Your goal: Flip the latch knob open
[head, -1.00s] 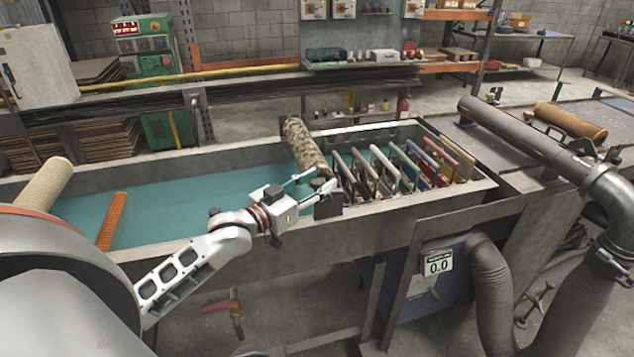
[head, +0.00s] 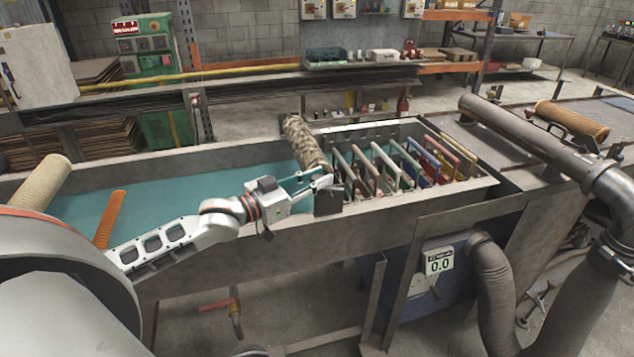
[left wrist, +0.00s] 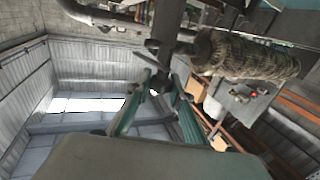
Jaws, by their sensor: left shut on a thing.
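My left gripper (head: 318,183) is at the front wall of the trough, beside the near end of a mottled mesh tube (head: 304,143). Its fingers are closed in on a small dark knob-like part; its tips partly hide this part. In the left wrist view the gripper (left wrist: 158,88) has its two green-grey fingers converging on that part, at the end of a dark bar (left wrist: 166,28). The mesh tube (left wrist: 245,58) shows there too, to the right of the bar. A dark bracket plate (head: 329,201) stands just below the fingertips in the head view. My right gripper is not in view.
Coloured upright frames (head: 409,165) fill the right part of the trough. A tan tube (head: 42,182) and an orange tube (head: 110,219) lie at the left. The teal trough floor (head: 160,193) is clear between. A grey pipe (head: 530,140) runs at the right.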

